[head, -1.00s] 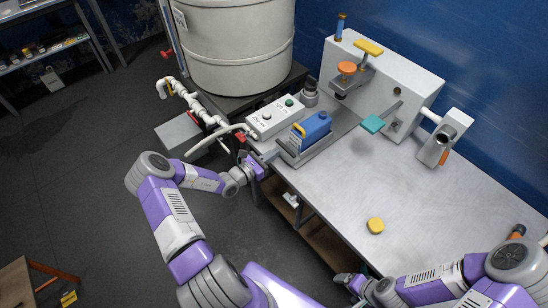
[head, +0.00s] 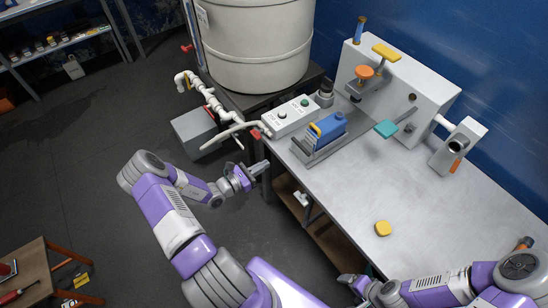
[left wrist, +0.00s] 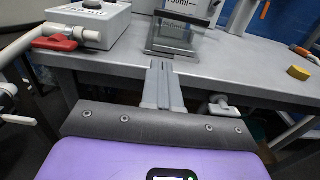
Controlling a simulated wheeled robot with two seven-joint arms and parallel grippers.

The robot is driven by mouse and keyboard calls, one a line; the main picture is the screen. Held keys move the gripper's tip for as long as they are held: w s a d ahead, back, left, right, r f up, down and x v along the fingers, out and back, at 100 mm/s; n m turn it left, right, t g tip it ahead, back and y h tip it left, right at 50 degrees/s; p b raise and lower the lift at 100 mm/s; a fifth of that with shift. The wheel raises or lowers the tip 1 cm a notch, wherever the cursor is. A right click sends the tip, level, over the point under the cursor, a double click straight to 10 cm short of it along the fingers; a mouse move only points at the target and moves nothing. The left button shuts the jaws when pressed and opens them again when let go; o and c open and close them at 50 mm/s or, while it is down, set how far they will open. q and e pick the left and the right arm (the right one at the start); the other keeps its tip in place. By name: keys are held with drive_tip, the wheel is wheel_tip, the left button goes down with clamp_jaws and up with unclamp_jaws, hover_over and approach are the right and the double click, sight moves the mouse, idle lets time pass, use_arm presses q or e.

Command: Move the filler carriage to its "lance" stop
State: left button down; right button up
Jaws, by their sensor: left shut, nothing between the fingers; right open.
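My left gripper (head: 260,169) is shut and empty, just off that edge, apart from the carriage. In the left wrist view the closed fingers (left wrist: 161,82) point at the carriage's near end (left wrist: 172,48), with a gap between. The bottle is cut off at the top there. My right gripper (head: 350,281) is open and empty by the bench's lower front edge. I cannot read any stop labels.
The control box (head: 290,117) and a white hose with a red lever (head: 256,133) are left of the carriage. Behind it stands a white filling unit with an orange knob (head: 364,72) and teal pad (head: 386,129). A yellow piece (head: 383,228) lies on clear bench.

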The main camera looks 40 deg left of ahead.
use_arm(q)
drive_tip(key=s, duration=0.3)
drive_tip(key=n+g+y, duration=0.1)
drive_tip(key=n+g, duration=0.2)
drive_tip(key=n, duration=1.5)
approach(298, 152)
drive_tip(key=x, duration=0.5)
drive_tip(key=shift+w+d+f, duration=0.15)
drive_tip(key=shift+w+f, duration=0.1)
drive_tip(key=shift+f, duration=0.1)
drive_tip(key=shift+w+d, duration=0.15)
drive_tip(key=shift+w, duration=0.25)
